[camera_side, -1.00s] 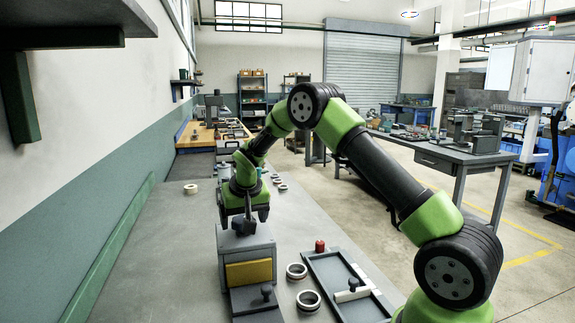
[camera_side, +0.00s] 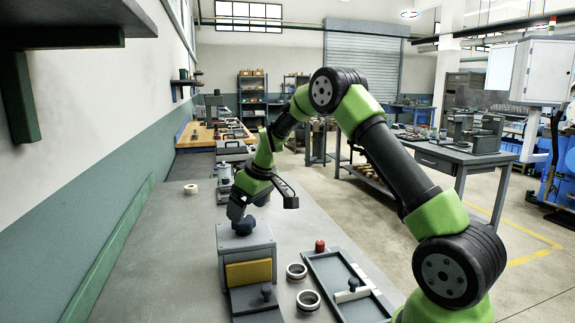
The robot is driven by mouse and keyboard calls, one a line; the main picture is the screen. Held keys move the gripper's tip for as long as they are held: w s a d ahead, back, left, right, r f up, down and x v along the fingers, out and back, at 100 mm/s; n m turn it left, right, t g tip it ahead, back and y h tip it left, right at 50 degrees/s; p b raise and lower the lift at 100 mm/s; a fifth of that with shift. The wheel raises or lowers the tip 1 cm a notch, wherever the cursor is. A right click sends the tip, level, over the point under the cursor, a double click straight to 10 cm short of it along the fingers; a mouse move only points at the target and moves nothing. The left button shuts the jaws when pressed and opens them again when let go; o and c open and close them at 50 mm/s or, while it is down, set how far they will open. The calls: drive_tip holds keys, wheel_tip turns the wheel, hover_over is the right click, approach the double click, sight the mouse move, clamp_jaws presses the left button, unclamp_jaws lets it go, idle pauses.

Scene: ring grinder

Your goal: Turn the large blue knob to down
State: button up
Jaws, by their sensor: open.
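The large knob (camera_side: 243,227), dark blue, sits on top of a grey box (camera_side: 247,242) with a yellow front panel (camera_side: 248,274). My gripper (camera_side: 263,203) is above and slightly behind the knob, tilted, with its fingers spread wide. One finger hangs down at the left, close over the knob. The other reaches out to the right, clear of it. Nothing is visible between the fingers. I cannot tell whether the left finger touches the knob. The knob's exact pointing direction is too small to tell.
On the grey bench (camera_side: 150,262), metal rings (camera_side: 308,300) lie right of the box. A dark tray (camera_side: 345,285) with a white bar stands further right, with a red piece (camera_side: 320,246) behind it. The bench left of the box is clear.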

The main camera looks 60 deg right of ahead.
drive_tip(key=s+a+r+m, duration=0.1)
drive_tip(key=s+a+r, duration=0.2)
drive_tip(key=r, duration=0.3)
drive_tip(key=s+a+r, duration=0.4)
drive_tip(key=r, duration=0.2)
drive_tip(key=s+a+r+m+t+y, duration=0.1)
drive_tip(key=s+a+r, duration=0.3)
drive_tip(key=s+a, duration=0.5)
drive_tip(key=shift+s+m+t, duration=0.4)
drive_tip(key=shift+s+m, duration=0.1)
drive_tip(key=shift+s, duration=1.05)
drive_tip(key=m+g+h, duration=0.2)
drive_tip(key=h, duration=0.1)
hover_over(244, 220)
drive_tip(key=s+a, duration=0.2)
drive_tip(key=s, duration=0.1)
wheel_tip(244, 220, down, 10)
drive_tip(key=x, duration=1)
drive_tip(key=shift+s+d+f, duration=0.1)
drive_tip(key=shift+s+d, duration=0.15)
drive_tip(key=shift+s, duration=0.05)
